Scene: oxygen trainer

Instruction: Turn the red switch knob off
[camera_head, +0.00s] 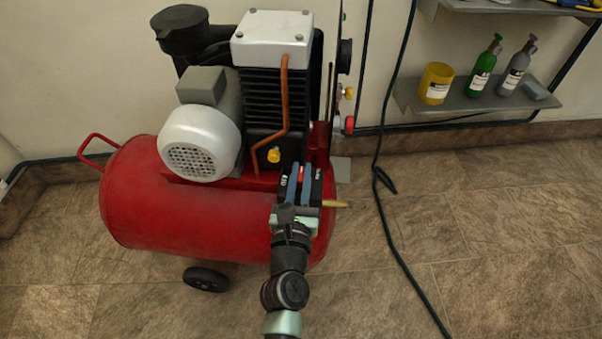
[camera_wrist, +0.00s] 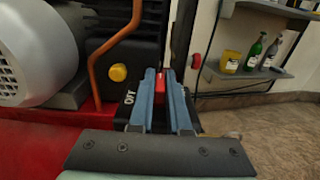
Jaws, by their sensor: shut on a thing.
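The red switch knob (camera_wrist: 161,83) shows between the two blue finger pads in the wrist view. Only a small red part of it shows in the head view (camera_head: 301,174). My gripper (camera_wrist: 161,77) is shut on the knob, one finger on each side. In the head view my gripper (camera_head: 299,178) reaches in at the right end of the compressor. The black switch box (camera_wrist: 127,101) sits behind and around the knob, with white lettering left of the fingers that I cannot read surely. The fingers hide much of the knob, and its switch position is not clear.
The red compressor tank (camera_head: 165,225) carries a grey motor (camera_head: 200,142) and a black finned pump. A copper pipe (camera_head: 285,100) and yellow knob (camera_head: 273,155) are close left of my gripper. A dark hose (camera_head: 392,235) and a shelf (camera_head: 470,98) with bottles stand right.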

